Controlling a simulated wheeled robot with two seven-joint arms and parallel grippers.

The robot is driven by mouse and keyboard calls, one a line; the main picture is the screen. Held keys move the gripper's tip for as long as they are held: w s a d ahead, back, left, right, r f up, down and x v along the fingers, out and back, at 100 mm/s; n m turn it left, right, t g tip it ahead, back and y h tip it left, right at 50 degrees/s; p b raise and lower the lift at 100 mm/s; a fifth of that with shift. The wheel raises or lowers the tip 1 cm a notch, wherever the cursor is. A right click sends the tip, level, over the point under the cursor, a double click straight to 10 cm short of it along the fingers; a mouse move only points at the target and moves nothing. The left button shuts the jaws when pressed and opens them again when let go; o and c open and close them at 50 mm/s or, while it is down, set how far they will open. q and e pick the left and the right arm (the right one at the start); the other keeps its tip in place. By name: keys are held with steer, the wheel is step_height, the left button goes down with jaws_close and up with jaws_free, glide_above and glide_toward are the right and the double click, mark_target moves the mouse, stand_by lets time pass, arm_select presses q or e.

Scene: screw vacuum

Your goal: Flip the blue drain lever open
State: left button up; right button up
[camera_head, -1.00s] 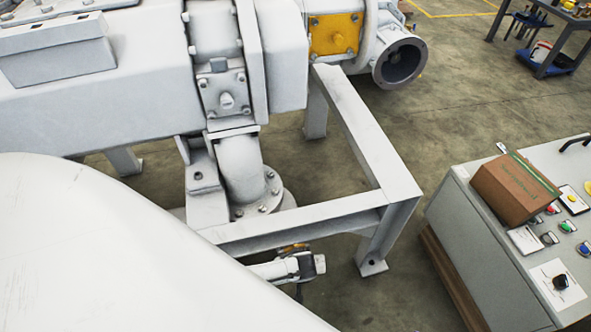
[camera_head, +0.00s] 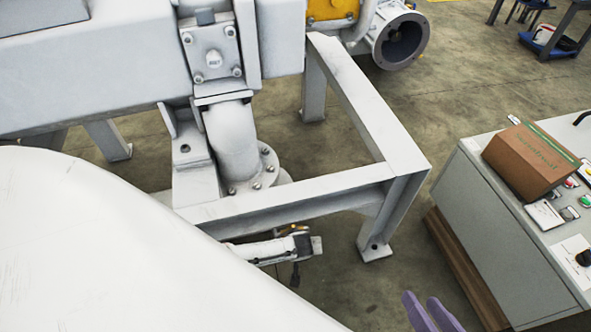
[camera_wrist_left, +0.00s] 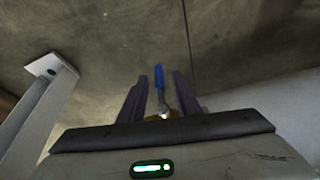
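The blue lever (camera_wrist_left: 158,76) shows in the left wrist view, standing up from a small brassy fitting (camera_wrist_left: 156,117) and a metal piece. My left gripper (camera_wrist_left: 159,92) has its two dark purple fingers on either side of the lever, with gaps between. It is open and not clamped on it. In the head view the blue lever does not show. A white pipe-like part (camera_head: 262,250) with a dark, yellow-touched end sticks out below the frame there; I cannot tell whether it is my arm. My right gripper (camera_head: 421,299) is at the bottom edge, its purple fingers apart and empty.
The white steel frame (camera_head: 290,197) and its leg stand close; a footed leg (camera_wrist_left: 50,75) is left in the wrist view. The large white curved surface (camera_head: 110,250) blocks the lower left. A control cabinet (camera_head: 480,215) with a brown box (camera_head: 530,160) stands right. Floor between is clear.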

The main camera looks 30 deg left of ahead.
arm_select(q)
jaws_close()
steer(key=shift+t, duration=0.3)
steer(key=shift+d+t+h, duration=0.15)
steer(key=shift+t+h, duration=0.15)
steer(key=shift+h, duration=0.2)
steer(key=shift+w+d+r+n+t+h+b, duration=0.15)
steer(key=shift+w+n+t+h+b, duration=0.15)
steer(key=shift+t+h, duration=0.35)
steer(key=shift+w+d+r+n+t+h+b, duration=0.15)
steer(key=shift+t+h+b, duration=0.2)
steer(key=shift+t, duration=0.45)
steer(key=shift+w+d+n+t+h+b, duration=0.15)
steer(key=shift+w+n+t+h+b, duration=0.15)
steer(key=shift+t+h, duration=0.35)
arm_select(e)
steer(key=shift+w+a+r+t+y, duration=0.15)
steer(key=shift+a+r+y, duration=0.1)
steer(key=shift+r, duration=0.15)
steer(key=shift+s+a+r+t+y, duration=0.15)
steer(key=shift+a+r+y, duration=0.1)
steer(key=shift+r, duration=0.15)
arm_select(q)
jaws_free()
